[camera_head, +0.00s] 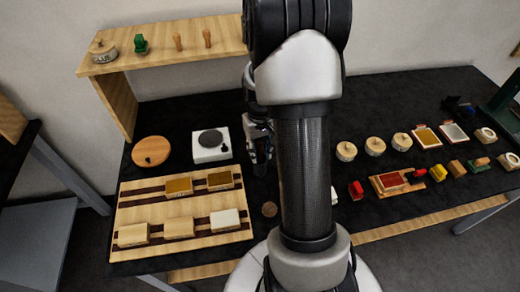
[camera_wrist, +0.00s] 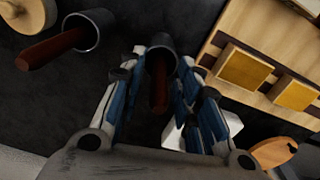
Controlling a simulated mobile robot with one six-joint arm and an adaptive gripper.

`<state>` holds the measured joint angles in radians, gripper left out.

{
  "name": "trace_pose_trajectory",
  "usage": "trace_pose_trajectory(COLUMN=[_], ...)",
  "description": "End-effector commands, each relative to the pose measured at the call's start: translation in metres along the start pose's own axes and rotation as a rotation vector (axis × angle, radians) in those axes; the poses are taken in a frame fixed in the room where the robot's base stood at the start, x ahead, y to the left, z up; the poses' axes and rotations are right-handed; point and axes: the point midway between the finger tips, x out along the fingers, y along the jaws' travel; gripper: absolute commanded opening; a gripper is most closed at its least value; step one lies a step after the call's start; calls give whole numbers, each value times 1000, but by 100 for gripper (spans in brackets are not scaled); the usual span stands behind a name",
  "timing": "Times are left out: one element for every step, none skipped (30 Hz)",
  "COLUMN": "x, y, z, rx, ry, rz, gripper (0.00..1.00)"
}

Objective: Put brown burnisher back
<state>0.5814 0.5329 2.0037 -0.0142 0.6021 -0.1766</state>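In the wrist view, a brown burnisher handle (camera_wrist: 160,92) stands in a dark cylindrical cup (camera_wrist: 162,42). My gripper (camera_wrist: 162,66) has its fingers on either side of this handle, with narrow dark gaps visible beside it, so it looks open. A second brown handle (camera_wrist: 50,48) sticks out of another dark cup (camera_wrist: 92,26) with a pale rim, to the left. The head view shows my gripper (camera_head: 262,148) low over the table, right of the white device. My arm hides both cups there. Whether the burnisher tip touches the cup bottom is hidden.
A white device with a dark disc (camera_head: 210,140), a round wooden board (camera_head: 151,151) and a wooden tray of blocks (camera_head: 130,212) are to the left. A wooden shelf (camera_head: 150,58) stands behind. Pots and blocks fill the right.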

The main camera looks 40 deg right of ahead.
Motion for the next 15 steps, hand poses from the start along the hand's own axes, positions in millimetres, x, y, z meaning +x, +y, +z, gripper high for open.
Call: trace_pose_trajectory(x=[0, -1, -4, -6, -9, -15, -20, -26, -34, -41, -48, -57, -64, -71, -79], y=[0, 0, 0, 0, 0, 0, 0, 0, 0, 0, 0, 0, 0, 0, 0], z=[0, 0, 0, 0, -1, -1, -1, -1, -1, -1, -1, -2, -2, -1, -1], rx=[0, 0, 0, 0, 0, 0, 0, 0, 0, 0, 0, 0, 0, 0, 0], ry=[0, 0, 1, 1, 2, 4, 5, 4, 5, 6, 5, 7, 6, 6, 5], rz=[0, 0, 0, 0, 0, 1, 1, 1, 1, 1, 1, 1, 1, 1, 1], gripper=[31, 31, 31, 31, 31, 31, 31, 31, 31, 31, 31, 31, 31, 31, 31])
